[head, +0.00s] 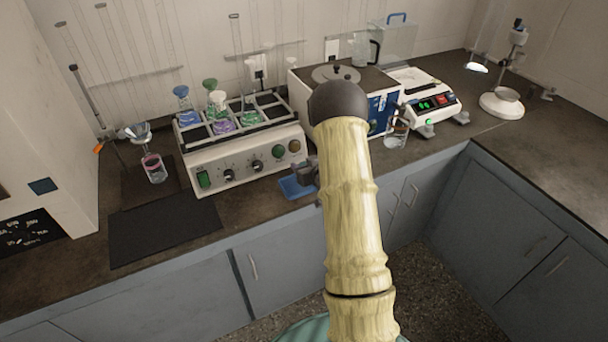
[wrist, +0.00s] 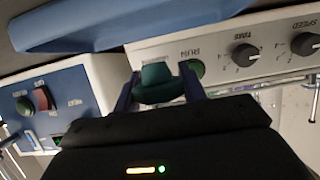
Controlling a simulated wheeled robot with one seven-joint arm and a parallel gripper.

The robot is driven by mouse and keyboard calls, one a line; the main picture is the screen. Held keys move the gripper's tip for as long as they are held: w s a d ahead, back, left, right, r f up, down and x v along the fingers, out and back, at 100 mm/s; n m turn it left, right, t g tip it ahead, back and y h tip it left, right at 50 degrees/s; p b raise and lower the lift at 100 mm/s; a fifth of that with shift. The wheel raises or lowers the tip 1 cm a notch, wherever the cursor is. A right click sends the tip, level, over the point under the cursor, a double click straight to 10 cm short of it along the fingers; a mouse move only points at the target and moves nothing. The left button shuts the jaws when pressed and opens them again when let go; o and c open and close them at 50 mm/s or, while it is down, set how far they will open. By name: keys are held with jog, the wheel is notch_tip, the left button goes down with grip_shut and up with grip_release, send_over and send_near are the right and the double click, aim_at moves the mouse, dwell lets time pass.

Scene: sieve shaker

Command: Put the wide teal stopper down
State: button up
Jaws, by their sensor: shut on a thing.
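The wide teal stopper (wrist: 156,84) is pinched between the two fingers of my gripper (wrist: 160,88) in the wrist view. My gripper is shut on it. A blue tray (wrist: 130,25) is across the top of the wrist view, apart from the stopper in the picture. In the head view the blue tray (head: 297,188) lies on the counter in front of the shaker, and my gripper (head: 310,173) is over or beside its right part, mostly behind my arm. I cannot make out the stopper in the head view, nor its exact height above the tray.
The shaker (head: 245,168) with several stoppered flasks stands behind and left of the tray. A blue-fronted water bath (head: 380,115) stands to the right, with a glass beaker (head: 396,135) beside it. A black mat (head: 165,232) lies clear at left. The counter's front edge is close to the tray.

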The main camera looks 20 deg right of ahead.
jog(key=shift+f, duration=2.1)
jog(key=o, duration=0.9)
jog(key=shift+f, duration=0.1)
jog(key=shift+o, duration=0.2)
jog(key=v, duration=1.2)
jog(key=shift+b, duration=0.45)
